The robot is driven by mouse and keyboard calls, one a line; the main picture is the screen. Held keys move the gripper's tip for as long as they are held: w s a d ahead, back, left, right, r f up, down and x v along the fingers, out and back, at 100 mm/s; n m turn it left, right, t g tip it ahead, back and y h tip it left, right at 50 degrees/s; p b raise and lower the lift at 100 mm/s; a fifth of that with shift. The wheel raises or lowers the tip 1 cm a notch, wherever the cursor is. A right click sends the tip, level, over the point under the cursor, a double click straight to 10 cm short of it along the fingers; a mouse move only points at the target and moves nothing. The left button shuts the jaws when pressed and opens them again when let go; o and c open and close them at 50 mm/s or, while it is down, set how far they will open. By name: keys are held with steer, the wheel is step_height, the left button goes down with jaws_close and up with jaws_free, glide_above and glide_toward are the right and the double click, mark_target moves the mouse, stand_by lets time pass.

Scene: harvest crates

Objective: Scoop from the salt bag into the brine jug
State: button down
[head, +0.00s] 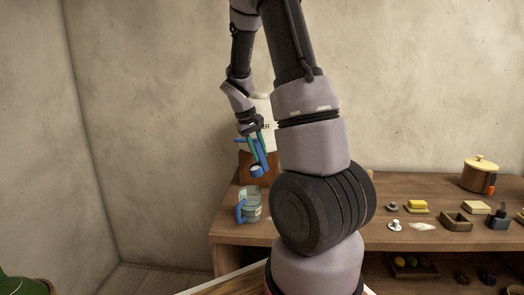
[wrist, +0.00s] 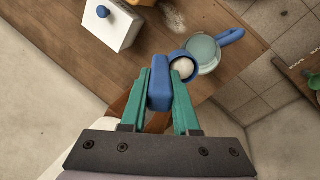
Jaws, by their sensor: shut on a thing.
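My gripper (head: 260,146) has its green fingers shut on the blue handle of a scoop (head: 257,171). In the wrist view the handle lies between the fingertips (wrist: 160,92), and the scoop's round cup (wrist: 182,67) holds white stuff. The jug (head: 250,206), clear with a blue handle, stands on the counter below the scoop in the head view. In the wrist view the jug's open mouth (wrist: 203,53) shows pale green inside, and the cup overlaps its near rim. I cannot tell for sure which thing is the salt bag; a brown, upright thing (head: 244,168) stands behind the scoop.
A white box with a blue knob (wrist: 111,28) stands on the wooden counter (wrist: 153,45). White grains (wrist: 173,15) lie on the counter. A pot (head: 479,177) and small dishes stand far right.

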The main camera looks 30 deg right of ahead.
mark_target(254, 167)
steer(key=shift+a+f+h, duration=0.25)
steer(key=shift+a+h, duration=0.3)
steer(key=shift+h, duration=0.35)
steer(key=a+h, duration=0.1)
steer(key=f+h, duration=0.1)
steer(key=shift+w+a+f+h, duration=0.1)
steer(key=shift+a+f+h, duration=0.1)
steer(key=shift+a+h, duration=0.2)
steer(key=a+f+h, duration=0.1)
steer(key=h, duration=0.1)
steer(key=a+f+h, duration=0.1)
steer(key=h, duration=0.1)
steer(key=shift+w+a+f+g+h, duration=0.1)
steer(key=shift+a+f+g+h, duration=0.1)
steer(key=shift+g+h, duration=0.15)
steer(key=shift+r, duration=0.1)
step_height(254, 167, up, 5)
steer(key=shift+f, duration=0.1)
